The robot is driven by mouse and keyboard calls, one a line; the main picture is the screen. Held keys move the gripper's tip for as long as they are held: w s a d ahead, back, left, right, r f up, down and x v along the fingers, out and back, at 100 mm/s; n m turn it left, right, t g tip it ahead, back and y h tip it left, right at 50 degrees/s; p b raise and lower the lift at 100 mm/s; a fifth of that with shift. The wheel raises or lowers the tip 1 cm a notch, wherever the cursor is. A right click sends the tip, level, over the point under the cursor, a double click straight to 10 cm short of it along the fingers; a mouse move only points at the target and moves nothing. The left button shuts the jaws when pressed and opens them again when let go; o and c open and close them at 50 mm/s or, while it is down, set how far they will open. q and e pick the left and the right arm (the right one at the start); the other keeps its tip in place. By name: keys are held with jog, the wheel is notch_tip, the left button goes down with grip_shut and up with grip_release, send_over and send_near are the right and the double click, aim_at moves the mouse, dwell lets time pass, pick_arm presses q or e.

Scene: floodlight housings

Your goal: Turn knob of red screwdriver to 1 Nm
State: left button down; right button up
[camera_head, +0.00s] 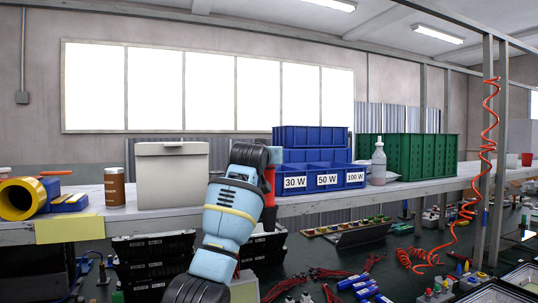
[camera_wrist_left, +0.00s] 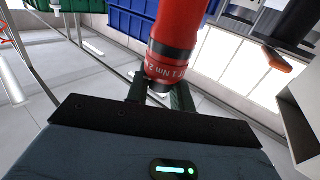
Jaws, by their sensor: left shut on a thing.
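The red screwdriver (camera_wrist_left: 182,30) fills the upper middle of the left wrist view. A dark ring separates its body from a red knob (camera_wrist_left: 165,68) with white markings that read about "1 Nm 2". My left gripper (camera_wrist_left: 158,92) is shut on the screwdriver at the knob end. The exact contact is partly hidden behind the fingers. My right gripper is in neither view.
Blue bins (camera_head: 327,180) marked 30 W, 50 W and 100 W stand behind the wrist on the bench. A grey box (camera_head: 172,175), a brown can (camera_head: 115,187) and a yellow roll (camera_head: 16,199) are left. A spray bottle (camera_head: 379,163) and green crate (camera_head: 420,155) are right.

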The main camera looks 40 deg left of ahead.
pick_arm(q)
jog(key=shift+m+h, duration=0.3)
jog(key=shift+h, duration=0.1)
jog(key=m+t+h, duration=0.1)
jog(key=h, duration=0.1)
jog(key=m+h, duration=0.2)
jog(key=h, duration=0.1)
jog(key=shift+t, duration=0.4)
jog(key=m+h, duration=0.2)
jog(key=h, duration=0.1)
jog(key=shift+f+m+h, duration=0.1)
jog(key=shift+m+h, duration=0.3)
jog(key=shift+m+g+h+b, duration=0.4)
jog(key=shift+m+h+b, duration=0.65)
jog(key=shift+h, duration=0.85)
jog(key=shift+m+g+h+b, duration=0.4)
jog(key=shift+m+h, duration=0.45)
jog(key=shift+h, duration=0.15)
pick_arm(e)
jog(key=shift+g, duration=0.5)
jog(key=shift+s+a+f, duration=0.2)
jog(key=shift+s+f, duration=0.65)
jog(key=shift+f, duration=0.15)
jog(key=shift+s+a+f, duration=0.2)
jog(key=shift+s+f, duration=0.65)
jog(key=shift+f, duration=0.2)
